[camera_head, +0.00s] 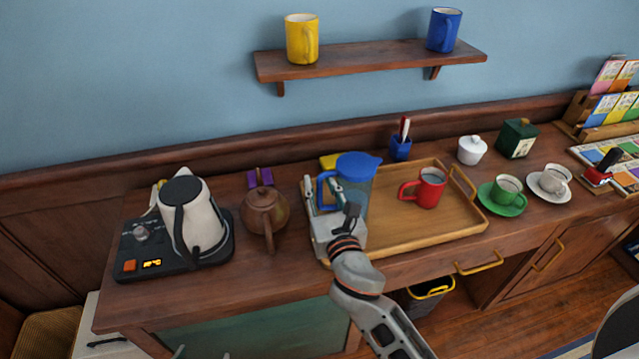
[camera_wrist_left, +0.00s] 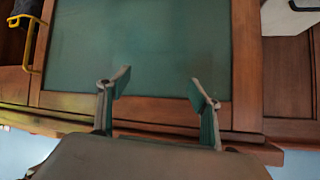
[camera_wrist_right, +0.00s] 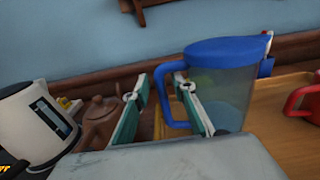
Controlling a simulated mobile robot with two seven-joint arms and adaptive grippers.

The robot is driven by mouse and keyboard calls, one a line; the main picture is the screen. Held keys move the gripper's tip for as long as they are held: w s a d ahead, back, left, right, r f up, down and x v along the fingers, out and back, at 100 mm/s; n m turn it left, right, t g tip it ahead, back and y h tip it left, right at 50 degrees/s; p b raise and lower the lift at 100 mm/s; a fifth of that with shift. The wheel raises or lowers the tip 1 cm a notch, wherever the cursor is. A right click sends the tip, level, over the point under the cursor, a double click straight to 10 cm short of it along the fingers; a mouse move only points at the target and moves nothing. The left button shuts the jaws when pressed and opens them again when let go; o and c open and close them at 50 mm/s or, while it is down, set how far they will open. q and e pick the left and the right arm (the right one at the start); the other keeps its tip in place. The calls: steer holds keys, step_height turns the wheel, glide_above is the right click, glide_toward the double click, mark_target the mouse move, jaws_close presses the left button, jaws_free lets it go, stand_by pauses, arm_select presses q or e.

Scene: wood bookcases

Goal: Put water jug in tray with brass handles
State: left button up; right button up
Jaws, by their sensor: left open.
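The water jug (camera_head: 357,190) is clear with a blue lid and blue handle. It is upright at the left end of the wooden tray (camera_head: 435,232); my right gripper hides its base, so I cannot tell whether it touches the tray floor. A brass handle shows at the tray's right end. My right gripper (camera_head: 321,190) has its fingers apart on either side of the jug's handle, also seen in the right wrist view (camera_wrist_right: 161,88), with a gap visible at the left finger. My left gripper (camera_wrist_left: 161,82) is open and empty before the green cabinet front.
A red mug (camera_head: 432,188) stands in the tray's middle. A brown teapot (camera_head: 262,212) and a white kettle (camera_head: 197,222) on a black base stand left. A shelf (camera_head: 375,60) with two mugs hangs above.

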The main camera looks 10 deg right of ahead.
arm_select(q)
steer(key=shift+d+f+b, duration=0.1)
steer(key=shift+f+b, duration=0.35)
steer(key=shift+b, duration=0.2)
arm_select(e)
steer(key=s, duration=1.1)
steer(key=shift+s+d, duration=0.2)
steer(key=shift+s, duration=0.05)
arm_select(q)
steer(key=shift+f, duration=0.1)
